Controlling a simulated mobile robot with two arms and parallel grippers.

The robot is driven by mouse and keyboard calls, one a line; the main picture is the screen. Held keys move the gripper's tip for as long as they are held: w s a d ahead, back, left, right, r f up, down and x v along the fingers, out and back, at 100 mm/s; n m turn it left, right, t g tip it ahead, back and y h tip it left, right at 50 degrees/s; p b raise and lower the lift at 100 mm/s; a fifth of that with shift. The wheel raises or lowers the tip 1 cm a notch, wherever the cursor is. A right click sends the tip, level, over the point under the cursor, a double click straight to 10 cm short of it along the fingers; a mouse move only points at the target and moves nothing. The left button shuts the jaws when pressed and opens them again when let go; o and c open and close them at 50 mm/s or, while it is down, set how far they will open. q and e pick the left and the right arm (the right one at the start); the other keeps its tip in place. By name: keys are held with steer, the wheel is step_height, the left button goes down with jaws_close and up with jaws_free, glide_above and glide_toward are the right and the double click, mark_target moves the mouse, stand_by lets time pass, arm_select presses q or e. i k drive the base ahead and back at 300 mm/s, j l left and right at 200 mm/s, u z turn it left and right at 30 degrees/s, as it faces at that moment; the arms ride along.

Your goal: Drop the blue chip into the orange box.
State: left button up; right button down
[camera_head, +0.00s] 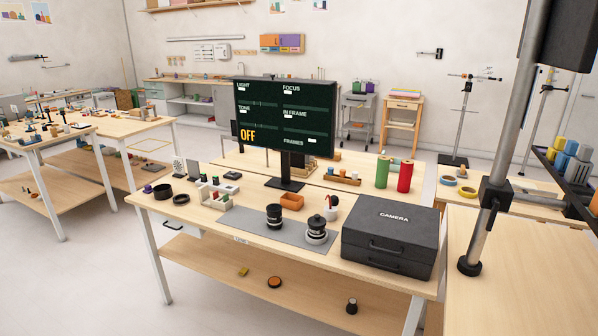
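I cannot make out the blue chip with certainty. A white compartment tray (214,199) left of the orange box holds a few tiny items, one of them perhaps bluish, too small to identify. The inside of the orange box is too small to read. Neither of my grippers is in view.
A black camera case (390,240) fills the table's right end. Two dark lenses stand on the grey mat (262,232). A monitor (284,116) reading OFF rises behind. Black rings (163,191) lie at left. A metal pole (488,225) stands at right.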

mark_target(289, 207)
steer(key=i+j, duration=0.1)
steer(key=i, duration=0.4)
steer(key=i+z, duration=0.15)
steer(key=i, duration=0.3)
steer(key=i+j, duration=0.2)
steer(key=i, duration=0.3)
steer(key=i+j+z, duration=0.15)
steer(key=i, duration=0.3)
